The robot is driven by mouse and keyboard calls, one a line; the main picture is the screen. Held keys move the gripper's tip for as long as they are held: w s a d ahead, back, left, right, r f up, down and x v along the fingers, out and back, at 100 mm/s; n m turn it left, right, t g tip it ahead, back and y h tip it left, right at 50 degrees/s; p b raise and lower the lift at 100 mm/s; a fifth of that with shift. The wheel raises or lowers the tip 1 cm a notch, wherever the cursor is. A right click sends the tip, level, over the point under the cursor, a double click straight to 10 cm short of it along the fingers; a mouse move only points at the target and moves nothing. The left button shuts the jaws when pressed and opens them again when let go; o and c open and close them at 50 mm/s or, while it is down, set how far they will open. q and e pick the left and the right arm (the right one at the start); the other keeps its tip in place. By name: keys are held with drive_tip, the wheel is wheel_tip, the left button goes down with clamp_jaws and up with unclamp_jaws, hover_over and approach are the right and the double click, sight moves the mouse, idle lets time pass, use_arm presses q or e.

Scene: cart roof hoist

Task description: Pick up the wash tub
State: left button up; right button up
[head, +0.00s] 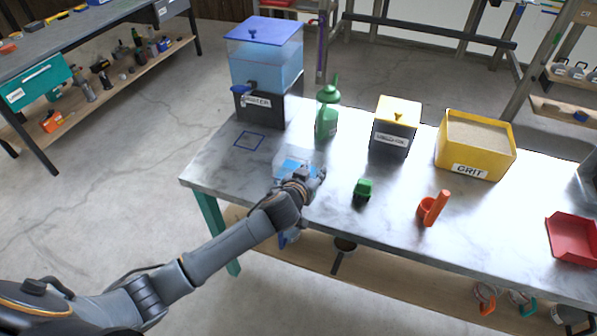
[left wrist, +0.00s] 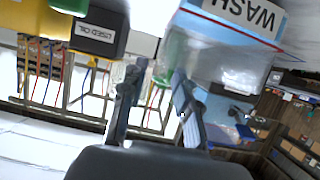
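The wash tub (head: 283,158) is a clear, low container with blue showing in it, near the left front of the metal-topped table. In the left wrist view the tub (left wrist: 222,58) is upper right, upside down, with its WASH label facing the camera. My left gripper (head: 312,179) is at the tub's front right side and hides part of it. In the wrist view its two fingers (left wrist: 155,85) are apart, the right one overlapping the tub's edge. Whether a finger touches the tub cannot be told. My right gripper is not in view.
A used oil box (head: 394,130), yellow grit bin (head: 476,145), green item (head: 363,190), orange scoop (head: 433,208) and red tray (head: 574,240) are rightward. A blue outlined square (head: 249,141) marks bare tabletop.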

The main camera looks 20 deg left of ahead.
sight(319, 164)
use_arm(q)
drive_tip(key=x, duration=0.5)
drive_tip(key=shift+w+f, duration=0.1)
clamp_jaws()
